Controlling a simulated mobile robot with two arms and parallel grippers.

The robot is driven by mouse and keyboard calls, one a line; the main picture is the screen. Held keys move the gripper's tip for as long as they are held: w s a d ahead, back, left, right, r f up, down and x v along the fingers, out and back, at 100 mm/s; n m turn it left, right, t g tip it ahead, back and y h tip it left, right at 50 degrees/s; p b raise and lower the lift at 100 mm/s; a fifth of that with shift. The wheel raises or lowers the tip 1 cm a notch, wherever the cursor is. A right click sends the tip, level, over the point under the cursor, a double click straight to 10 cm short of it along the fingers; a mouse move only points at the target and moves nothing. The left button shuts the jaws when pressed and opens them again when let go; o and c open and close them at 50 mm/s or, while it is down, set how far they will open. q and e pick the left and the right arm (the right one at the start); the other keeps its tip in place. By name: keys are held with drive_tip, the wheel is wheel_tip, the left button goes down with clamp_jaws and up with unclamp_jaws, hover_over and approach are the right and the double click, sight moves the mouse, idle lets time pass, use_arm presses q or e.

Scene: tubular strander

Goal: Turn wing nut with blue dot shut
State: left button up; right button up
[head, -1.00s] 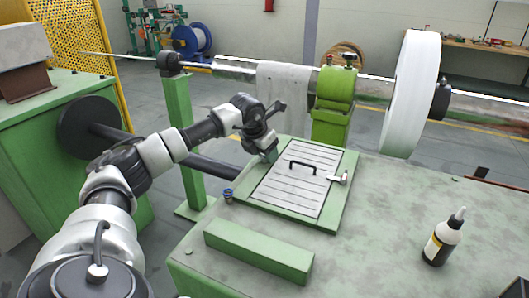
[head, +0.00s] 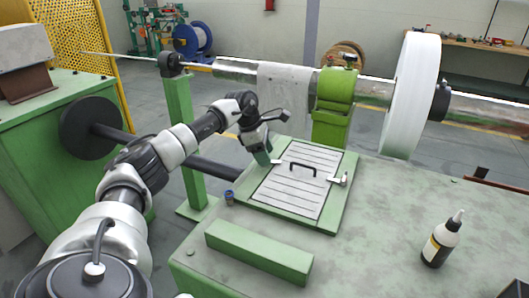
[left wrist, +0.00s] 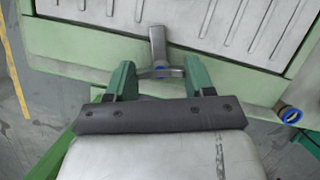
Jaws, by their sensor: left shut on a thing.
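The wing nut with the blue dot (left wrist: 160,71) sits at the edge of the ribbed panel in the left wrist view, with a flat metal tongue reaching from it onto the panel. My left gripper (left wrist: 160,78) has its two green fingers on either side of the wing nut's wings, shut on them. In the head view my left gripper (head: 264,158) is at the panel's left edge, and the metal tongue (head: 277,161) shows just beside it. The gripper hides most of the wing nut there. I do not see my right gripper.
The ribbed panel (head: 300,195) has a black handle (head: 303,168) and another metal latch (head: 338,180) on its right. A small blue-rimmed part (head: 229,198) stands left of the panel. A green block (head: 258,252) lies in front. A bottle (head: 442,240) stands at the right.

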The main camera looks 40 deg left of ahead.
use_arm(q)
drive_tip(key=shift+w+r+m+g+h, duration=0.1)
drive_tip(key=shift+m+g+h, duration=0.35)
drive_tip(key=shift+m, duration=1.25)
drive_tip(key=shift+g, duration=0.25)
drive_tip(key=o, duration=0.9)
drive_tip(key=shift+o, duration=0.2)
drive_tip(key=b+v, duration=0.1)
drive_tip(key=v, duration=0.9)
drive_tip(key=shift+r, duration=0.4)
